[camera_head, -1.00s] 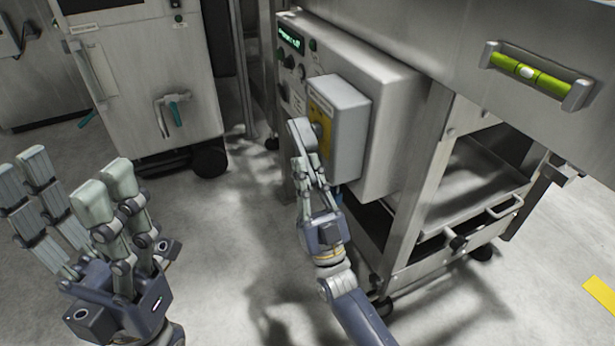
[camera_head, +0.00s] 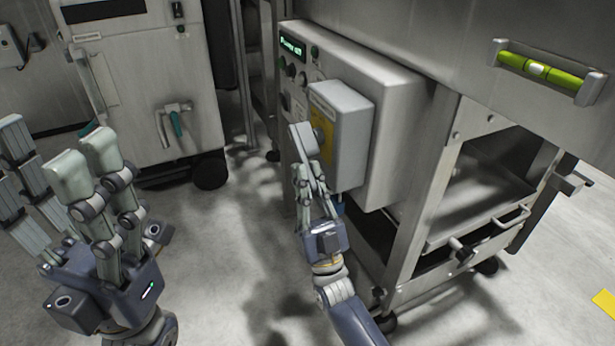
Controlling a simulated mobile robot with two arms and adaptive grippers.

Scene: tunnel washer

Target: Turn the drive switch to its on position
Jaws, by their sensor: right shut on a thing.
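The drive switch sits on the yellow plate (camera_head: 323,113) on the face of a grey box (camera_head: 347,132), which is mounted on the control cabinet. My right gripper (camera_head: 307,142) is at this face, its fingers shut on the drive switch. The fingers and the steep angle hide most of the switch, so I cannot read its position. My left gripper (camera_head: 58,160) is open and empty at the left, fingers pointing up, well apart from the cabinet.
The control cabinet (camera_head: 398,115) has a lit green display (camera_head: 292,47) and several knobs. A steel machine frame with a tray (camera_head: 480,190) stands to its right. A wheeled grey cabinet (camera_head: 150,80) stands back left. Floor between is clear.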

